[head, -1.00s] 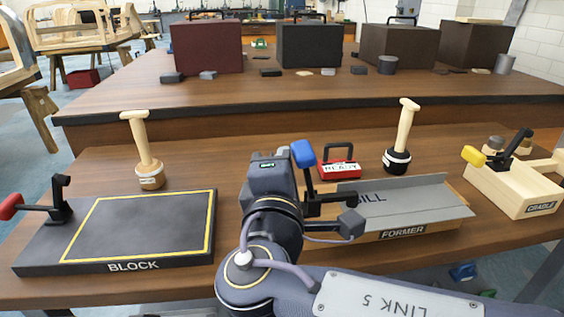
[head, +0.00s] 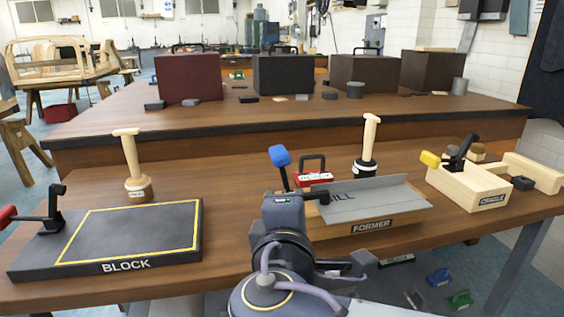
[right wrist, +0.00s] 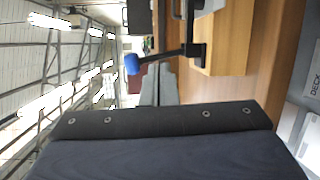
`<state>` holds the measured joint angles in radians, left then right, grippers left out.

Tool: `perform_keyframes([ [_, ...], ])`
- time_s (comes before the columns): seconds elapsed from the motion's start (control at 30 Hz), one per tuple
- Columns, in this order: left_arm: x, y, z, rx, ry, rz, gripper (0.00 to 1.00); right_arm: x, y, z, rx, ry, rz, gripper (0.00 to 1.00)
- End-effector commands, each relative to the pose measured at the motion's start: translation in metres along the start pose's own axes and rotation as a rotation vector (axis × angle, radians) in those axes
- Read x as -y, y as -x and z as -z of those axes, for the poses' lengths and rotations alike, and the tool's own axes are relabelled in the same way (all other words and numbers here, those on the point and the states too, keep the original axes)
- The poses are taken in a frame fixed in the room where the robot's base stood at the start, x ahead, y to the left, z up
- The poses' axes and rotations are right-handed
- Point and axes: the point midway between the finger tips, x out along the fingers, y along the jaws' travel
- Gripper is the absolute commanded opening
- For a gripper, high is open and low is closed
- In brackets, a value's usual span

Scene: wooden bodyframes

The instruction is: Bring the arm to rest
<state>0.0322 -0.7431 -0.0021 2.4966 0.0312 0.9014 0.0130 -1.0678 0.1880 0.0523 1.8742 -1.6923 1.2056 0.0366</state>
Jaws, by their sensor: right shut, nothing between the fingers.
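My right arm comes in from the bottom of the head view, with its wrist in front of the FORMER. What looks like my right gripper (head: 360,264) is a small dark end just below the FORMER's front edge. It is shut, with nothing seen in it. The right wrist view is mostly filled by a dark bolted housing, and no fingertips show clearly there. My left gripper is out of view. The grey metal sheet (head: 375,203) lies on the FORMER (head: 372,226). Its blue-handled clamp (head: 279,156) stands upright behind my wrist and also shows in the right wrist view (right wrist: 132,64).
The black BLOCK (head: 130,236) lies at left, with a red-handled clamp. The wooden CRADLE (head: 469,187) is at right. Two wooden-handled tools (head: 132,165) (head: 369,150) stand on the bench, with a red case (head: 314,178) between them. Several dark boxes stand on the farther bench.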

Motion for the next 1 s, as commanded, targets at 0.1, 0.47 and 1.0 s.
perform_keyframes([
  [0.1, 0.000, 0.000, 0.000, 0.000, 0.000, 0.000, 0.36, 0.051, -0.019, -0.072, 0.107, -0.128, 0.217, 0.00],
  [0.47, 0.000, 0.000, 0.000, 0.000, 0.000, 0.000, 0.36, 0.236, 0.065, -0.218, 0.445, -0.928, 0.892, 0.00],
  [1.0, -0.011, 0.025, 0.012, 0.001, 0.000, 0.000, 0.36, 0.257, 0.148, -0.198, 0.588, -1.857, 1.035, 0.00],
])
